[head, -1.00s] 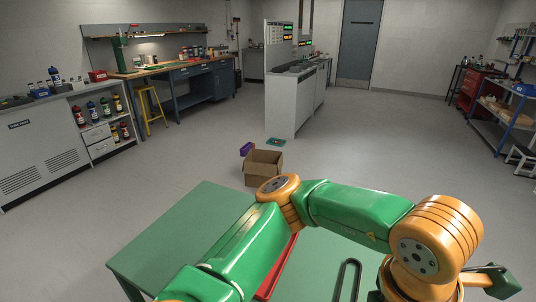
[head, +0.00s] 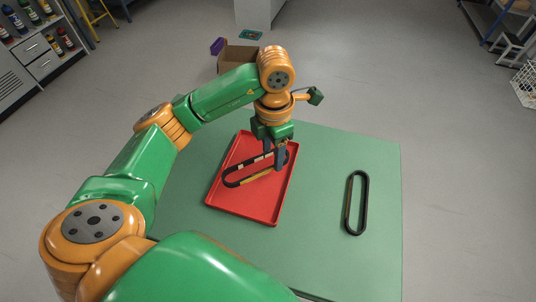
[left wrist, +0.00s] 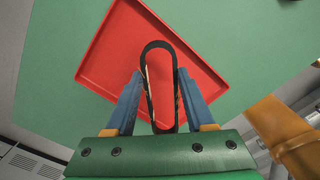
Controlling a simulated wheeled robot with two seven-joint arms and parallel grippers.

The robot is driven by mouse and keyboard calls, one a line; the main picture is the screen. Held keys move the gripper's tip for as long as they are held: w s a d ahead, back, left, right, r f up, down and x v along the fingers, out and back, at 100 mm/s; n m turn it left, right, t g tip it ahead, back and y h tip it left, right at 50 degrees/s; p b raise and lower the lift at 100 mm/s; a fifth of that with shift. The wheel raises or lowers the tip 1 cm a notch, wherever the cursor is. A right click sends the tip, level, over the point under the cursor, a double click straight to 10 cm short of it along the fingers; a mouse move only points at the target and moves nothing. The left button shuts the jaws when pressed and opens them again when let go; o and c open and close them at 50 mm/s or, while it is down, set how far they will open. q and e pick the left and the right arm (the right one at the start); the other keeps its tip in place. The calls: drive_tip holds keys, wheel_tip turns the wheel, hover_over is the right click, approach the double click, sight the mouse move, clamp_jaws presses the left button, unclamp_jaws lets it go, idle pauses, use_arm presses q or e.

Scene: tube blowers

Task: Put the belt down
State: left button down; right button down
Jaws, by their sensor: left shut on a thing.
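My left gripper (head: 275,158) is shut on a black belt, a long closed loop (head: 231,182). The belt is over the red tray (head: 222,198), with its free end toward the left of the tray. In the left wrist view the belt (left wrist: 160,48) stretches out from between the two blue fingers (left wrist: 160,100), above the red tray (left wrist: 112,50). I cannot tell whether the belt touches the tray floor. My right gripper is in neither view now.
A second black belt (head: 350,205) lies on the green table (head: 325,240), right of the tray. Table space around it is clear. A cardboard box (head: 235,55) and a purple object (head: 217,46) are on the floor beyond the table.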

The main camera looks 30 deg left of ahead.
sight(271, 160)
use_arm(q)
drive_tip(key=shift+w+a+f+p, duration=0.2)
drive_tip(key=shift+w+a+f, duration=0.15)
drive_tip(key=shift+f, duration=0.2)
drive_tip(key=shift+w+a+f+p, duration=0.15)
drive_tip(key=shift+w+a+f, duration=0.15)
drive_tip(key=shift+f, duration=0.25)
wheel_tip(271, 160, down, 2)
drive_tip(key=shift+s+d+f+p, duration=0.1)
drive_tip(key=shift+f+p, duration=0.15)
drive_tip(key=shift+p, duration=0.25)
drive_tip(key=shift+f+b, duration=0.3)
drive_tip(key=shift+f, duration=0.1)
drive_tip(key=shift+c, duration=1.3)
unclamp_jaws()
drive_tip(key=shift+r, duration=0.15)
drive_tip(key=shift+r, duration=0.1)
wheel_tip(271, 160, up, 5)
drive_tip(key=shift+f, duration=0.15)
wheel_tip(271, 160, up, 7)
drive_tip(key=p, duration=0.1)
drive_tip(key=shift+r, duration=0.2)
